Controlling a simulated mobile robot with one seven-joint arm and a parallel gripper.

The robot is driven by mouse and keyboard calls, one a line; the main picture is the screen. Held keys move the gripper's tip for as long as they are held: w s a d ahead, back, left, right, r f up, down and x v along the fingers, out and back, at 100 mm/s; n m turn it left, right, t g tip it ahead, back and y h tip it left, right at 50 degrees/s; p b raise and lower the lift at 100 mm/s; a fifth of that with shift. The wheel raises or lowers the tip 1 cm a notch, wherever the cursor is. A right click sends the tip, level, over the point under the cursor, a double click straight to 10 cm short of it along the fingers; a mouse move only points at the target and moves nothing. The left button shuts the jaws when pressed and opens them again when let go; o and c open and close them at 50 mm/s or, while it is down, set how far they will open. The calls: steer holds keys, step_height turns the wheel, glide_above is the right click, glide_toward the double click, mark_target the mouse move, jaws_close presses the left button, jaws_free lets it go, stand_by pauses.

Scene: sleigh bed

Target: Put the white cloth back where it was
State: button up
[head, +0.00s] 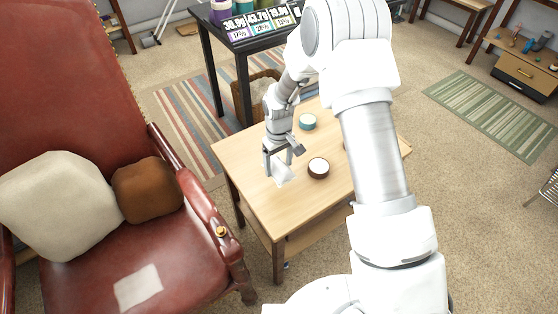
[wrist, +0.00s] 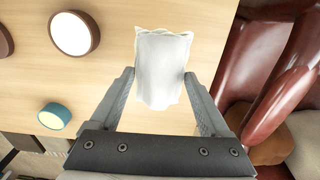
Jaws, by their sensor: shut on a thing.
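The white cloth (head: 281,172) is at my gripper (head: 280,160), over the left part of the light wooden table (head: 305,205). In the wrist view the cloth (wrist: 162,65) is a crumpled, tube-like white piece between the two fingers of my gripper (wrist: 160,80). My gripper is shut on it. The cloth's lower end is at or just above the tabletop; I cannot tell whether it touches. A flat white square (head: 138,287) lies on the red leather chair's seat (head: 85,285).
A dark round container with a white top (head: 318,168) stands right of the cloth. A teal round container (head: 308,121) stands farther back. White (head: 60,205) and brown (head: 147,190) cushions lie on the chair. The table's front is clear.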

steer(key=shift+f+b, duration=1.6)
steer(key=shift+f, duration=1.45)
steer(key=shift+f+b, duration=0.5)
steer(key=shift+f, duration=0.1)
steer(key=o, duration=1)
step_height(320, 180, up, 18)
steer(key=p, duration=0.3)
steer(key=shift+d+f, duration=0.1)
steer(key=shift+f, duration=0.1)
steer(key=s+d+r+m+t+p, duration=0.1)
steer(key=s+d+r, duration=0.2)
steer(key=r, duration=0.4)
steer(key=s+d+r+m+t+p, duration=0.1)
steer(key=s+d+r+p, duration=0.15)
steer(key=r, duration=0.45)
steer(key=s+d+r+m+t+p, duration=0.1)
steer(key=s+d+r, duration=0.2)
steer(key=r, duration=0.5)
steer(key=s+d+r+m+t+p, duration=0.1)
steer(key=s+d+r, duration=0.1)
steer(key=s, duration=0.3)
steer(key=s+d+r+m+p, duration=0.1)
steer(key=s+d+r, duration=0.1)
steer(key=s+r, duration=0.2)
steer(key=s+d+r+m+t+p, duration=0.1)
steer(key=s+r, duration=0.2)
steer(key=s, duration=0.4)
steer(key=shift+s+d+r+m+t+p, duration=0.15)
steer(key=shift+s+d+m+t+p, duration=0.15)
steer(key=shift+s+d+m+p, duration=0.1)
